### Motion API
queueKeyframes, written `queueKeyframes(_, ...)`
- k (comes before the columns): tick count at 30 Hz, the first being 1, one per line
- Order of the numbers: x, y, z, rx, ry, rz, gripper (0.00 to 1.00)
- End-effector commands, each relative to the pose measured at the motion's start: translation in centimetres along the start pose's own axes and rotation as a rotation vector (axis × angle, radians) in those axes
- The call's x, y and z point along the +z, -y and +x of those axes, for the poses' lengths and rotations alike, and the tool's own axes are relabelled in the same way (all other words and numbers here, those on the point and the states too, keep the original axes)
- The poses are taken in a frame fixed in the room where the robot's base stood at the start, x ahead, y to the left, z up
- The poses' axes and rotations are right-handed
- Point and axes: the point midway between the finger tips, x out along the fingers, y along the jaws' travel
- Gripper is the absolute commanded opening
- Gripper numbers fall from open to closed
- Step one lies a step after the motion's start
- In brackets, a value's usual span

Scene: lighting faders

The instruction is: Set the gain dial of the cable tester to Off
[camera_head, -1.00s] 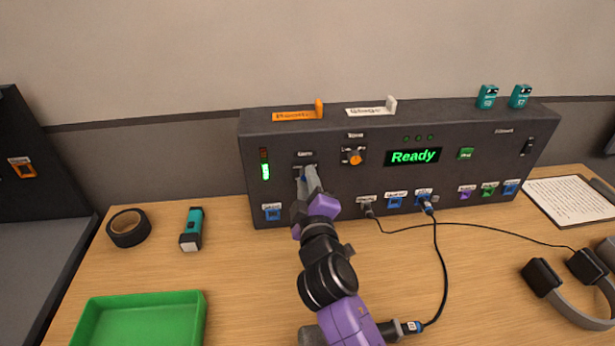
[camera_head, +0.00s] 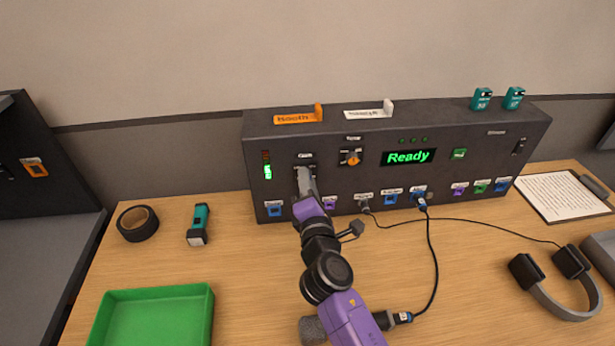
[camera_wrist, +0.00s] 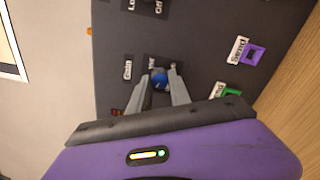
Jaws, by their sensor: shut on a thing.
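The cable tester (camera_head: 345,188) is a long dark box at the back of the table, with a green "Ready" display (camera_head: 408,157). Its gain dial (camera_wrist: 159,78) is a small blue knob beside a "Gain" label (camera_wrist: 128,70) in the wrist view. My gripper (camera_wrist: 161,75) is shut on this dial, one finger on each side of it. In the head view my gripper (camera_head: 305,178) reaches the panel's left part and hides the dial. I cannot read which position the dial points to.
An orange knob (camera_head: 350,158) sits right of my gripper on the panel. Coloured ports, including a purple one (camera_head: 330,203), run along the lower edge. A black cable (camera_head: 433,260) crosses the table.

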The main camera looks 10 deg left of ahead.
Motion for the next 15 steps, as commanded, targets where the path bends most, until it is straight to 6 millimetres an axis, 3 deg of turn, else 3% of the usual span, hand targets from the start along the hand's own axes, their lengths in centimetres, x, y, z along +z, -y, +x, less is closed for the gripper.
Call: queueKeyframes(15, -0.08, -0.13, -0.04, -0.001, -0.004, -0.490, 0.00)
